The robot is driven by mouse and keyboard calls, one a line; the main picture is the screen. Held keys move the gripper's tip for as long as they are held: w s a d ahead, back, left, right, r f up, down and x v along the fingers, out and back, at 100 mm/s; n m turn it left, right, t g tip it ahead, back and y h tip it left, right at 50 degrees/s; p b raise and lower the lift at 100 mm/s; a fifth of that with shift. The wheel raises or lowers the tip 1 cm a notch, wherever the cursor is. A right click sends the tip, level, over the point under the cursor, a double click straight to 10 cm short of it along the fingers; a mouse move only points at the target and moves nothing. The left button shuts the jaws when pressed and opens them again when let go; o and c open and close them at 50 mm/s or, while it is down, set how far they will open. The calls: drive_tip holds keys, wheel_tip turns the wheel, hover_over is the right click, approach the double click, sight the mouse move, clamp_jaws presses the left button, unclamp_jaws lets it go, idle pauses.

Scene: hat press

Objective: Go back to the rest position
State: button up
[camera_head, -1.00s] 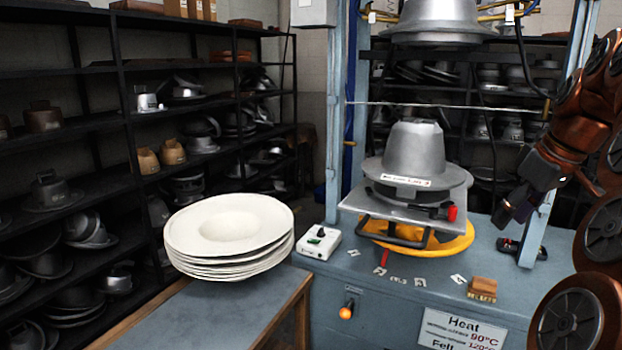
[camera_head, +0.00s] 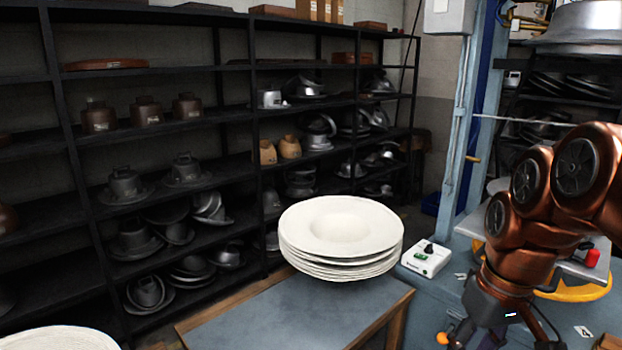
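My gripper (camera_head: 500,322) hangs at the lower right, pointing down in front of the press table. Its fingertips run to or past the bottom edge, so I cannot tell whether it is open or shut. No felt shows in it. My copper-coloured arm bends down from the right edge and covers much of the hat press. The press's upper metal form (camera_head: 588,22) shows at the top right. Part of its yellow ring (camera_head: 575,293) and a red knob (camera_head: 592,258) show beside my arm. The lower metal form is mostly hidden behind my arm.
A stack of white felt hat blanks (camera_head: 342,230) lies on a wood-edged table (camera_head: 290,318). More white felt (camera_head: 60,338) is cut off at the lower left. A white control box (camera_head: 426,258) sits on the press table. Black shelves (camera_head: 155,205) with metal moulds fill the left.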

drive_tip(key=s+a+f+g, duration=0.1)
drive_tip(key=s+a+f, duration=0.3)
drive_tip(key=s+f, duration=0.1)
drive_tip(key=s+a+f+m+g+h+p, duration=0.1)
drive_tip(key=s+a+f, duration=0.3)
drive_tip(key=s, duration=0.4)
drive_tip(key=shift+f, duration=0.9)
